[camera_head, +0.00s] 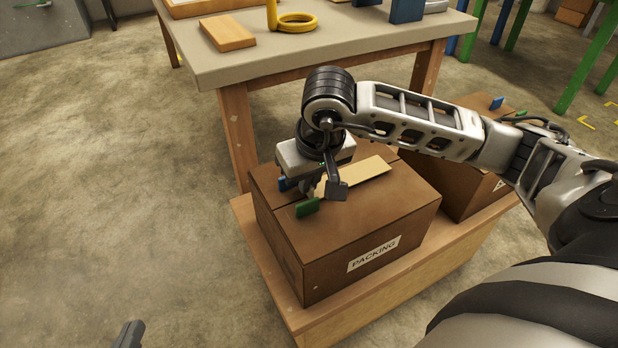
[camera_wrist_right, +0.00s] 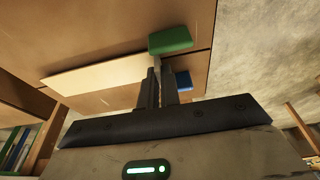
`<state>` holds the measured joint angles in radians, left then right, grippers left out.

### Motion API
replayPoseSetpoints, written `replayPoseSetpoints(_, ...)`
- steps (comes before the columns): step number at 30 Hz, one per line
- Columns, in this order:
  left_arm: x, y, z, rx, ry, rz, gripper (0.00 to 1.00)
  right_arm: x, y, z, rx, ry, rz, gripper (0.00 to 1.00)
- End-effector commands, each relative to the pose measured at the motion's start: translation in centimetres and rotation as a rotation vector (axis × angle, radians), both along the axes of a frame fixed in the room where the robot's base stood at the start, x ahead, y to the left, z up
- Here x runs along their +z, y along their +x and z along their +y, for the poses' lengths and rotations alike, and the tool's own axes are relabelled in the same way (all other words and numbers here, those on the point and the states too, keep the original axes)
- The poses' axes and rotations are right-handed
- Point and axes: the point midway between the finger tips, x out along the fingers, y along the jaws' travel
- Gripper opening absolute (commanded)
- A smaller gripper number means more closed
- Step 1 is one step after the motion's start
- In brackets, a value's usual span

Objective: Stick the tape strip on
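A brown cardboard box (camera_head: 372,219) labelled PACKING stands closed on a low wooden platform. The pale tape strip (camera_head: 357,178) is at its top, one end by my right gripper. My right gripper (camera_head: 325,192) points down over the box top. In the right wrist view its fingers (camera_wrist_right: 160,78) are close together at the end of the strip (camera_wrist_right: 95,77) and appear to pinch it. Whether the strip touches the lid is hard to tell. A green tab (camera_head: 307,207) and a blue tab (camera_head: 284,184) sit beside the fingers. Only a tip of my left gripper (camera_head: 130,335) shows, low left.
A second brown box (camera_head: 462,185) with blue and green tabs stands behind to the right on the wooden platform (camera_head: 350,316). A workbench (camera_head: 210,68) behind holds a yellow ring (camera_head: 297,22) and a wooden block (camera_head: 228,33). The floor at left is clear.

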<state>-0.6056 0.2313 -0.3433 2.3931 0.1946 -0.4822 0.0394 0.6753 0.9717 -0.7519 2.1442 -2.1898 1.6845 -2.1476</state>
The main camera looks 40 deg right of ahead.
Motion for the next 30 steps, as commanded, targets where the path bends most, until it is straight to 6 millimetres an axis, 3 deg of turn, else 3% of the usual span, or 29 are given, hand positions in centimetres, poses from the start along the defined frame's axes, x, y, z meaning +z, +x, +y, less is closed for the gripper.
replayPoseSetpoints(30, -0.4, 0.2, 0.0, 0.001, -0.004, -0.014, 0.00, -1.0, 0.0, 0.0, 0.000, 0.000, 0.000, 0.00)
